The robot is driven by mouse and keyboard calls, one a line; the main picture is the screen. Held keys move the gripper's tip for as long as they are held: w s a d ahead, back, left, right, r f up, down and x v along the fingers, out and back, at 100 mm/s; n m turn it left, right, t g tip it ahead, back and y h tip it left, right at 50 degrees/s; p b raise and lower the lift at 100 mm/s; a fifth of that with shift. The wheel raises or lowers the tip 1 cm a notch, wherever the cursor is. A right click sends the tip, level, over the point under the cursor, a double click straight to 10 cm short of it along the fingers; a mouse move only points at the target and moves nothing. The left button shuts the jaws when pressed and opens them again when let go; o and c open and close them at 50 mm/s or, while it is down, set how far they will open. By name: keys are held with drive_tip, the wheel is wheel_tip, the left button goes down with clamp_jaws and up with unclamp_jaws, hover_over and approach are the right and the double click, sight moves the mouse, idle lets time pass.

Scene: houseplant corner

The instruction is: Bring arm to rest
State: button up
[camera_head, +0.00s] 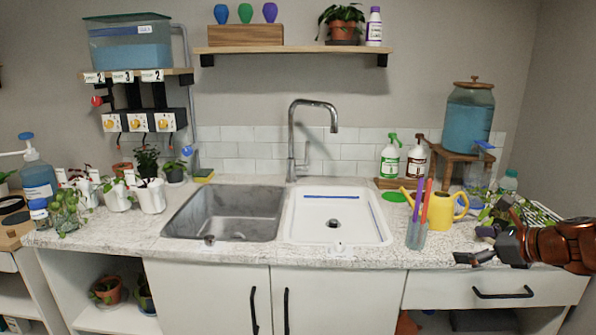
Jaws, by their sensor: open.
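My gripper (478,255) is at the right of the view, in front of the counter's right part, its fingers pointing left. Its fingers are apart and nothing shows between them. My copper-coloured arm reaches in from the right edge. The gripper is to the right of and slightly below a clear cup (416,236) that holds several upright coloured sticks. A yellow watering can (441,212) stands behind that cup. My gripper and arm hide part of the counter's right front edge and some of the plants behind them.
The counter (260,259) holds a steel sink (228,212) and a white basin (336,217) with a tall faucet (292,145). Leafy plants (533,212) crowd the right end. A blue dispenser (470,115) stands at the back right. White pots (151,197) stand left. The space before the cabinets looks free.

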drive_tip(key=s+a+f+n+g+y, duration=0.1)
drive_tip(key=s+a+n+g, duration=0.2)
drive_tip(key=a, duration=0.5)
drive_tip(key=s+a+f+n+g, duration=0.1)
drive_tip(key=s+a+f+n, duration=0.15)
drive_tip(key=a+n, duration=0.4)
drive_tip(key=s+a+f+n+g+h, duration=0.1)
drive_tip(key=s+a+f+n+g, duration=0.15)
drive_tip(key=s+a, duration=0.25)
drive_tip(key=s+a+f+n+g, duration=0.1)
drive_tip(key=s+a+n+g, duration=0.1)
drive_tip(key=s+a+n, duration=0.3)
drive_tip(key=s+d+f+n+g+h, duration=0.1)
drive_tip(key=s+f+n+g+h, duration=0.3)
drive_tip(key=s, duration=0.7)
drive_tip(key=s+d+f+n+g+h, duration=0.1)
drive_tip(key=s+d+f+n+h, duration=0.1)
drive_tip(key=s+n, duration=0.7)
wheel_tip(320, 180, up, 13)
drive_tip(key=s+m+t+p, duration=0.1)
drive_tip(key=m+p, duration=0.1)
drive_tip(key=p, duration=1.1)
drive_tip(key=shift+a+r+m, duration=0.2)
drive_tip(key=shift+a+m, duration=0.1)
